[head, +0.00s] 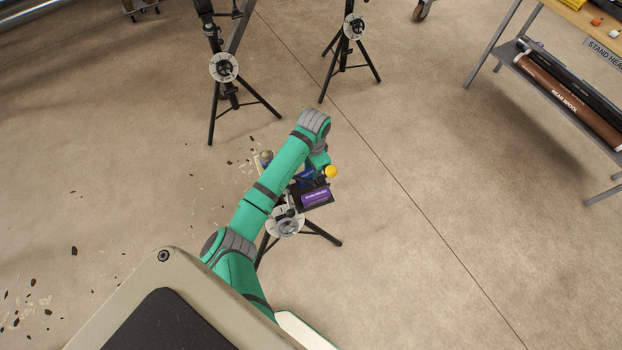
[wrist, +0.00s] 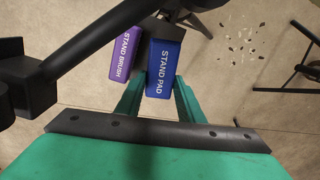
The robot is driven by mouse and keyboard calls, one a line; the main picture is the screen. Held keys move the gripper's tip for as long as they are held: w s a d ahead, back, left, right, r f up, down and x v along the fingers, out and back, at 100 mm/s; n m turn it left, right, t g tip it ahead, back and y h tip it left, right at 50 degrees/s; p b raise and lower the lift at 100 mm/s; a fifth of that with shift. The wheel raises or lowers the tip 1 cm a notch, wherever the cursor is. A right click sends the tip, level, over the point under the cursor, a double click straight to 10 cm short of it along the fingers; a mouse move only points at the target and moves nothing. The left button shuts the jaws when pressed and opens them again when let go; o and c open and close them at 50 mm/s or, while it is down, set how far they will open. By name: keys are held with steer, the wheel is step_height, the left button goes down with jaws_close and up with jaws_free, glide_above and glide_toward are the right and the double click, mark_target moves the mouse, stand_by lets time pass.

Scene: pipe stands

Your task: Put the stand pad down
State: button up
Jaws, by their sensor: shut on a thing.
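The stand pad (wrist: 163,68) is a blue block with white lettering. In the wrist view it sits between the two green fingers of my gripper (wrist: 158,95), which is shut on it. The purple stand brush (wrist: 124,52) is close beside the pad on its left. In the head view my arm reaches over a tripod stand and hides most of my gripper. A bit of blue (head: 305,178) shows beside the arm, just above a dark holder with a purple label (head: 317,197). I cannot tell whether the pad touches the holder.
The nearest tripod stand (head: 285,228) has a round pale plate, close to the holder. A yellow knob (head: 330,171) is beside my wrist. Two more tripods (head: 223,68) (head: 353,27) stand further back. A shelf rack (head: 560,85) is at upper right. Dark flakes litter the floor.

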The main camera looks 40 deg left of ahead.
steer(key=f, duration=0.1)
steer(key=d+f, duration=0.1)
steer(key=shift+w+f, duration=0.2)
steer(key=shift+f, duration=0.15)
steer(key=shift+s+a+f, duration=0.1)
steer(key=shift+a+f, duration=0.05)
steer(key=shift+f, duration=0.75)
steer(key=shift+a+f, duration=0.1)
steer(key=shift+f, duration=0.75)
steer(key=shift+f, duration=0.1)
steer(key=o, duration=0.7)
steer(key=r, duration=1.2)
steer(key=shift+w+d+r, duration=0.1)
steer(key=shift+w+r, duration=0.05)
steer(key=shift+w, duration=0.1)
